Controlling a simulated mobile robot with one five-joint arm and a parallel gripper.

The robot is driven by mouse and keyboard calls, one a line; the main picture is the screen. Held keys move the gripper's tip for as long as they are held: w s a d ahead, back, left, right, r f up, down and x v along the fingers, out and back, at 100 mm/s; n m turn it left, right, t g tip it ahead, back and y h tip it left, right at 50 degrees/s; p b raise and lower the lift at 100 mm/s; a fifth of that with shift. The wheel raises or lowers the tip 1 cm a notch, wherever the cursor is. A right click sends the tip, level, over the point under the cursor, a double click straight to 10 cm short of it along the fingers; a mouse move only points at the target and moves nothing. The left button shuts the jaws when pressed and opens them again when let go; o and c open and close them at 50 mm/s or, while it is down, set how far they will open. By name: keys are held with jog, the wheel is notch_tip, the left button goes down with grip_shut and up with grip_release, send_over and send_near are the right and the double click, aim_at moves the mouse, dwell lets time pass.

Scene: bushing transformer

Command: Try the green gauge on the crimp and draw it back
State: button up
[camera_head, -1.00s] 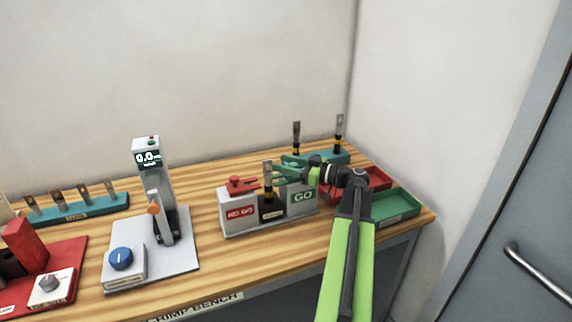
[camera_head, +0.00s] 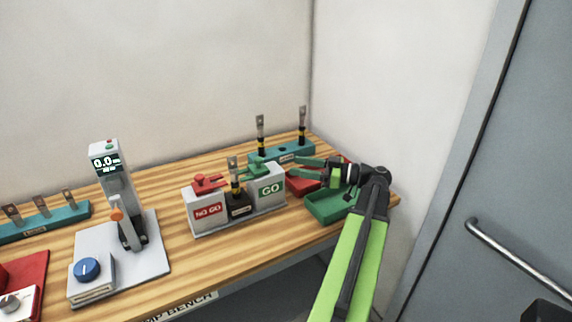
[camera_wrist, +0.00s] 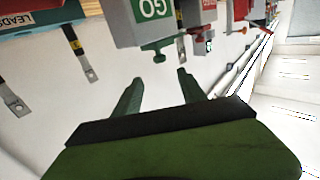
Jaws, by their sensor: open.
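The green gauge (camera_head: 257,170) sits on top of the grey block marked GO (camera_head: 271,187). In the wrist view the scene is upside down and the green gauge knob (camera_wrist: 158,54) shows at the GO block's edge. The crimped lead (camera_head: 235,178), with a metal lug and a black and yellow body, stands upright in a black holder between the GO and NO GO blocks. My gripper (camera_head: 299,166) is open and empty, a little right of the gauge. In the wrist view my gripper (camera_wrist: 159,76) has its fingertips apart, just short of the knob.
A red gauge (camera_head: 209,183) sits on the NO GO block (camera_head: 207,209). Behind is a teal leads rack (camera_head: 283,153) with two leads. A green tray (camera_head: 325,207) and a red tray (camera_head: 302,184) lie near my arm. A tester with a display (camera_head: 106,163) stands left.

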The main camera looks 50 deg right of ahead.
aim_at(264, 168)
jog(key=shift+s+d, duration=0.1)
jog(key=shift+s, duration=0.1)
jog(key=v, duration=0.5)
jog(key=x, duration=1.8)
jog(key=shift+r, duration=0.15)
grip_shut()
dwell(0.5)
